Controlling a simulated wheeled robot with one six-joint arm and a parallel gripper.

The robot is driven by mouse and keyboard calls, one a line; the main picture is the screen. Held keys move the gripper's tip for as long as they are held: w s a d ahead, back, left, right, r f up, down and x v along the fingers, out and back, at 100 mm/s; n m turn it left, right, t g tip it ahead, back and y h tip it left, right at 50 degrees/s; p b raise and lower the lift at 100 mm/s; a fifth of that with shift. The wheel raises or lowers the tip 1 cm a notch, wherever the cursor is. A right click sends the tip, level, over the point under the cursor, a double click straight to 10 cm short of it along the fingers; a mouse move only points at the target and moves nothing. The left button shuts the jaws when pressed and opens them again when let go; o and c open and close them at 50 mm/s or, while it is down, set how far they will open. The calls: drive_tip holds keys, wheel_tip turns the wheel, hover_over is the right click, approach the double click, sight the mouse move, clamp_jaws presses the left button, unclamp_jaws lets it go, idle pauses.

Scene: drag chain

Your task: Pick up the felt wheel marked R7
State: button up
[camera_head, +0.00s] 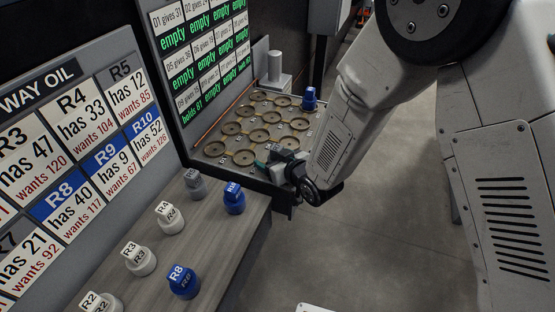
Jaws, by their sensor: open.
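I cannot read R7 on any loose piece. Several small labelled knob-like pieces stand on the grey bench (150,200): white R2 (100,303), R3 (141,262) and R4 (168,220), blue R8 (183,285), another blue one (234,202) that seems to read R10, and a grey one (195,186) with an unclear label. One more blue piece (309,99) stands at the tray's far right corner, its label too small to read. My gripper (268,163) is open over the tray's near right edge; its fingers are small and partly hidden by the wrist.
A dark tray (200,162) holds several round brass-coloured seats, mostly bare. A WAY OIL board (50,130) and a green-text "empty" board (200,55) rise along the left. A grey cylinder (274,68) stands behind the tray. Open floor (370,230) lies right.

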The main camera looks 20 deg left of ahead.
drive_tip(key=shift+c, duration=0.3)
drive_tip(key=c, duration=1.1)
drive_tip(key=shift+o, duration=0.2)
drive_tip(key=shift+r, duration=0.1)
